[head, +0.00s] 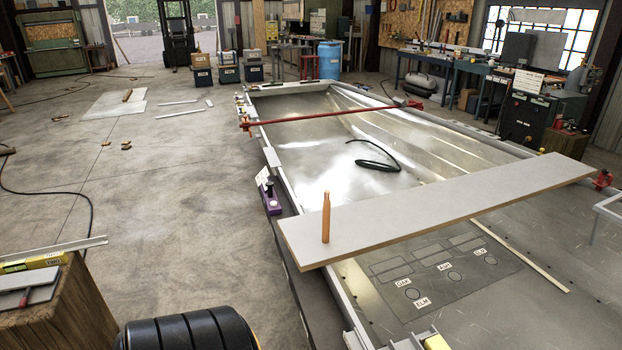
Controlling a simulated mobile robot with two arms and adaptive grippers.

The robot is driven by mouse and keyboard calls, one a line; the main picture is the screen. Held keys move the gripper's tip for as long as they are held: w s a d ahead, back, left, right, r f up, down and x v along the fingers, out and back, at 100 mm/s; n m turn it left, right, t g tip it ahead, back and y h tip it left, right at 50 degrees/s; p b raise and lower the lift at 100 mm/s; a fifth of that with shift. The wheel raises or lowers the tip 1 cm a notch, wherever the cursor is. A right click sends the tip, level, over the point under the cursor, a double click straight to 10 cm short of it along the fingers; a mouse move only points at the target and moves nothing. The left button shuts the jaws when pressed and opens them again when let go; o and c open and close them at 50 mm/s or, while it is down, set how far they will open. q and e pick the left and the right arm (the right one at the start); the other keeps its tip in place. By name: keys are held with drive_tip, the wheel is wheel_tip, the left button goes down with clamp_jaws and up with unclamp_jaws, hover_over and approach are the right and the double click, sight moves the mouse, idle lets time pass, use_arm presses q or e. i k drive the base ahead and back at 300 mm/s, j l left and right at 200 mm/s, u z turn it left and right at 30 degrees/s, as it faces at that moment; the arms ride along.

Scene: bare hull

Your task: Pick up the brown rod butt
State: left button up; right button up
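An orange-brown rod with a narrower top (326,218), which looks like the brown rod butt, stands upright on the light grey plank (440,205). It is near the plank's left end, close to the front edge. The plank lies across the open metal hull (300,160). Neither of my grippers shows in the head view.
A dark panel (440,268) with outlined slots, circles and name labels lies in the hull before the plank. A thin wooden strip (520,255) lies right of it. A red bar clamp (330,116) spans the hull farther back. A wooden block (65,310) stands front left. Floor left of the hull is mostly clear.

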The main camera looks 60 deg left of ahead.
sight(327, 202)
drive_tip(key=u, duration=1.85)
drive_tip(key=i+j+z, duration=0.15)
drive_tip(key=i+j, duration=0.4)
